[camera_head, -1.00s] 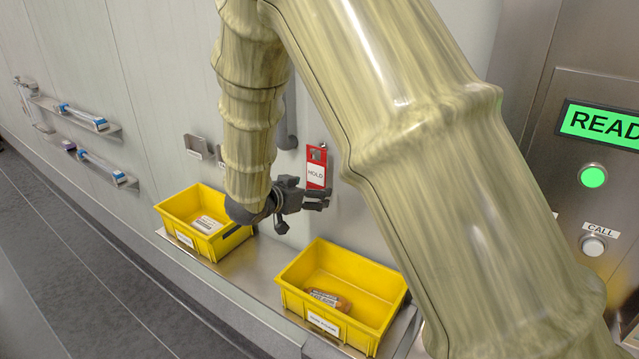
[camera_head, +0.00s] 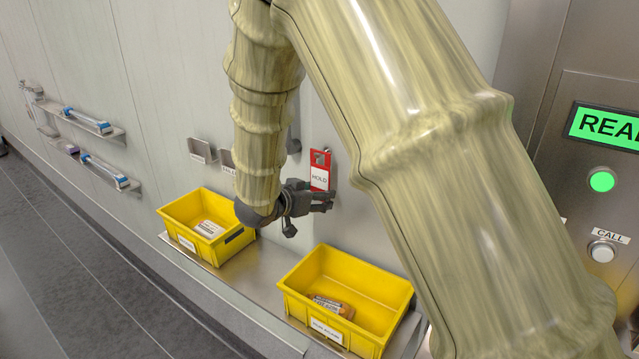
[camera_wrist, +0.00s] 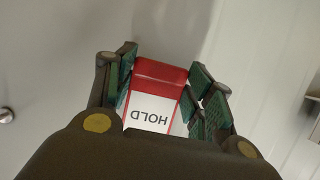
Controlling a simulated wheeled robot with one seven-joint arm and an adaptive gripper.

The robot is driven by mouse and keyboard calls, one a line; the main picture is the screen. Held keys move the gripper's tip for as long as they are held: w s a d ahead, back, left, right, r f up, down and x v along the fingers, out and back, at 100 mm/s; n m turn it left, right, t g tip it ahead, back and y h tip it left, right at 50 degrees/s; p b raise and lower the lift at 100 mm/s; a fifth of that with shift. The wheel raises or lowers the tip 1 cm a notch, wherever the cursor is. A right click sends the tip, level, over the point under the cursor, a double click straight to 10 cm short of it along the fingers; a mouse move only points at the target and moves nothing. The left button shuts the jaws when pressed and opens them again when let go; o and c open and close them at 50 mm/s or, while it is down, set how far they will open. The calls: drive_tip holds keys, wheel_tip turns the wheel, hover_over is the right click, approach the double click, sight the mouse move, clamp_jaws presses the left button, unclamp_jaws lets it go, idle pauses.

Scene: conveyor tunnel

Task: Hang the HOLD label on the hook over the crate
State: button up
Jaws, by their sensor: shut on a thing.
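The HOLD label (camera_head: 319,178) is a flat red tag with a white panel and an opening near its top. It stands upright in front of the wall, above the right yellow crate (camera_head: 291,303). My gripper (camera_head: 324,202) is shut on the label's lower part. In the wrist view the label (camera_wrist: 152,108) sits between the finger pads of my gripper (camera_wrist: 161,82), its lettering upside down. I cannot make out the hook clearly, nor whether the label touches it.
A second yellow crate (camera_head: 177,222) stands to the left on the same metal ledge (camera_head: 262,262). Both crates hold packets. Small holders (camera_head: 200,150) and shelves with blue-and-white items are on the wall. A panel with a lit green button (camera_head: 601,181) is at the right.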

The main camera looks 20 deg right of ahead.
drive_tip(key=c, duration=0.8)
drive_tip(key=shift+o, duration=0.2)
drive_tip(key=shift+r, duration=0.1)
drive_tip(key=shift+r+p, duration=0.7)
drive_tip(key=shift+p, duration=0.2)
drive_tip(key=shift+a, duration=0.15)
drive_tip(key=s+a+p, duration=0.2)
drive_tip(key=s+a, duration=0.2)
drive_tip(key=a, duration=0.1)
drive_tip(key=shift+p, duration=0.35)
